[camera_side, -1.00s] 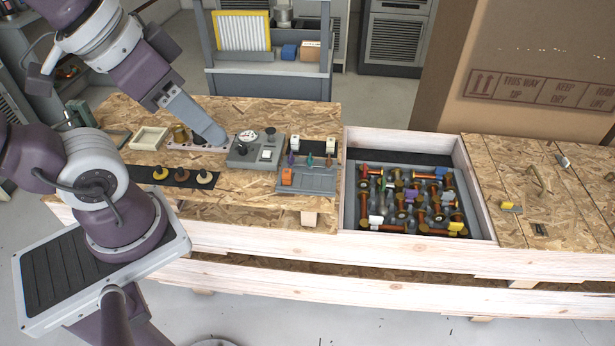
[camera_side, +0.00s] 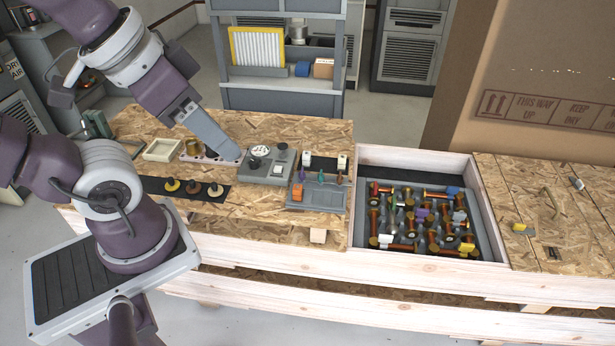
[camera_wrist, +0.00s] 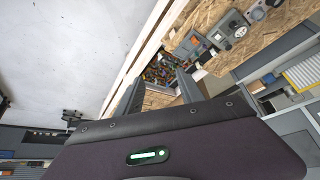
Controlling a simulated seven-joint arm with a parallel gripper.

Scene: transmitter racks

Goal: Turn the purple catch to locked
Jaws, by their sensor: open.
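A small upright purple catch (camera_side: 301,172) stands on a grey panel (camera_side: 317,197) near the right end of the bench's left section. A teal catch (camera_side: 321,177) and an orange-brown one (camera_side: 339,179) stand to its right. The purple catch's exact turn is too small to tell. My gripper (camera_side: 236,157) is left of the panel, apart from the catch, near the grey control box. In the wrist view my gripper (camera_wrist: 160,75) shows two spread fingers with nothing between them. The panel (camera_wrist: 193,44) shows there beyond the fingers, but I cannot make out the purple catch.
A grey control box (camera_side: 270,172) with a dial sits between my gripper and the panel. An open crate bay (camera_side: 470,255) of coloured spools is to the right.

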